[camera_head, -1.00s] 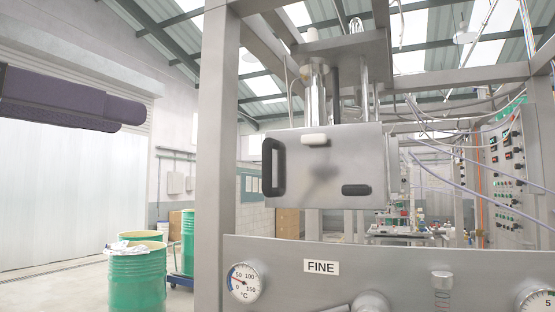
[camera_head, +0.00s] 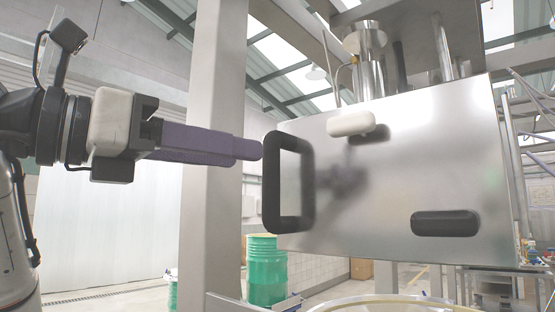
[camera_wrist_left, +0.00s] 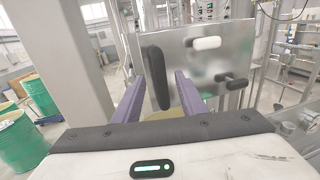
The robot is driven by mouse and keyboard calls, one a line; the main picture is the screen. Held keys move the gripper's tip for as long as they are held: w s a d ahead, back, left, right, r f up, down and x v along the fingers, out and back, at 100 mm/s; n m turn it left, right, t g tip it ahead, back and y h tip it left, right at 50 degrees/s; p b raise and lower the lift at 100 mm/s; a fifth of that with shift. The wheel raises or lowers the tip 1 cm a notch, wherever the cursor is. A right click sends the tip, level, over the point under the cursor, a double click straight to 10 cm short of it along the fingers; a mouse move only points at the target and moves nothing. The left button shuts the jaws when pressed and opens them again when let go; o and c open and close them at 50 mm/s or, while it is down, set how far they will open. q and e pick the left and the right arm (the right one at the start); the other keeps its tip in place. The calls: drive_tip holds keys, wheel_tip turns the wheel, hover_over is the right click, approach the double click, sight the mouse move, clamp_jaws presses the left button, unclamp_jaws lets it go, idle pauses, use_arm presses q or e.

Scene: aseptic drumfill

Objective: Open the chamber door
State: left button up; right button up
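The chamber door (camera_head: 400,165) is a brushed steel panel, seen at the right in the head view and at the top in the left wrist view (camera_wrist_left: 212,60). A black upright handle (camera_head: 272,185) is on its left side. My left gripper (camera_head: 255,150) comes in from the left, with its purple fingertips beside the upper part of the handle; contact cannot be told. In the left wrist view the fingers are apart and the handle (camera_wrist_left: 155,65) shows between them, beyond the tips. A white knob (camera_head: 350,122) and a black horizontal grip (camera_head: 445,223) are also on the panel. My right gripper is out of view.
A steel post (camera_head: 215,80) stands behind my left fingers, left of the door. A round rim (camera_head: 390,303) shows below the door. Green drums (camera_head: 266,270) stand on the floor behind. Floor at the lower left looks clear.

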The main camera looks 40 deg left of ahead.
use_arm(q)
hover_over(271, 216)
drive_tip(key=w, duration=0.1)
drive_tip(key=shift+a+p, duration=0.35)
drive_tip(key=shift+p, duration=0.1)
clamp_jaws()
